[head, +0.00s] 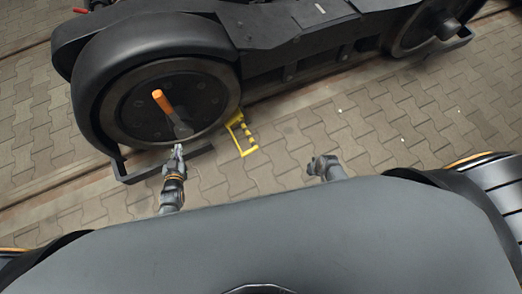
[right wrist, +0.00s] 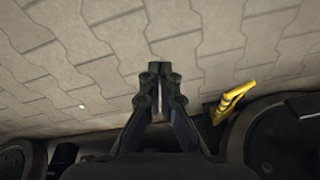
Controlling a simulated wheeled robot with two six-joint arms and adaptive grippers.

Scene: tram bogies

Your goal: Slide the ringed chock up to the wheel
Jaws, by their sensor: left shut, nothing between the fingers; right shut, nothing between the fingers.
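A yellow chock with dark stripes and an open frame (head: 251,151) lies on the paving, close to the lower right of the large dark wheel (head: 150,117). I cannot tell whether it touches the wheel. The chock also shows at the right of the right wrist view (right wrist: 234,97). My left gripper (head: 179,150) is shut and empty in front of the wheel's lower edge, left of the chock and apart from it. My right gripper (head: 312,167) is shut and empty above the paving, right of the chock; its closed fingertips show in the right wrist view (right wrist: 159,67).
An orange-ended bar (head: 163,102) stands out in front of the wheel, above my left gripper. The black bogie frame (head: 285,60) runs right to a second wheel (head: 425,25). The paving (head: 380,130) at right is clear.

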